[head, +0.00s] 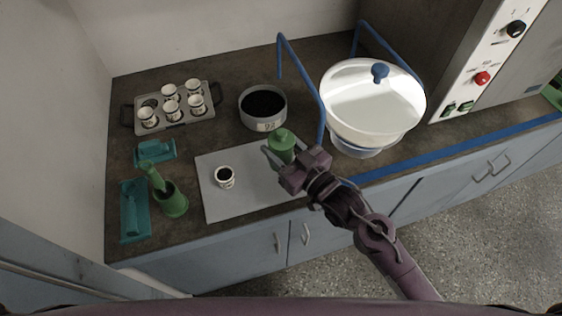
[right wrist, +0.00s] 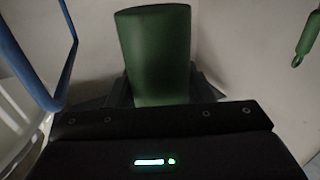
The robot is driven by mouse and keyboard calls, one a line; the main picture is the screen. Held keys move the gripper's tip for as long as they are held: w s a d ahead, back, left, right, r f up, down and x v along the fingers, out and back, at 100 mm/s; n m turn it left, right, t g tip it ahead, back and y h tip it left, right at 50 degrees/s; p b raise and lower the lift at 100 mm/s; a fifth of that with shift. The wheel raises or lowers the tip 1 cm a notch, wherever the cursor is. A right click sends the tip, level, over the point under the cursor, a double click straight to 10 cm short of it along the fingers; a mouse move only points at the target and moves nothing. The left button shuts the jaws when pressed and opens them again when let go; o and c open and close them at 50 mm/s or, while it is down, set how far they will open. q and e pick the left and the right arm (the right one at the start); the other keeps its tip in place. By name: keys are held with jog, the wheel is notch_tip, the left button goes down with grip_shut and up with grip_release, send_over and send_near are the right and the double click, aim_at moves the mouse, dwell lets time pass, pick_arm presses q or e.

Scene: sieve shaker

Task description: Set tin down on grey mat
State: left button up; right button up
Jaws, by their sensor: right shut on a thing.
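A green tin (head: 281,143) with a narrower top is held by my right gripper (head: 278,158) in the head view. The gripper is shut on its side. In the right wrist view the tin (right wrist: 155,55) stands as a plain green cylinder between the jaws. The grey mat (head: 245,203) lies on the dark bench top. In the head view the tin overlaps the mat's far right corner; I cannot tell whether it touches the mat or hangs above it. The gripper and wrist cover part of the mat's right edge. My left gripper is not in view.
A small white cup (head: 224,183) with dark contents stands on the mat's left half. A pan of dark grains (head: 263,122) is behind the mat. A white bowl (head: 372,125) and blue rail (head: 316,95) are close right. A green mortar (head: 174,204) stands left.

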notch_tip(320, 180, down, 7)
jog(key=shift+r, duration=0.1)
dwell(0.3)
jog(key=shift+f, duration=0.2)
jog(key=o, duration=1)
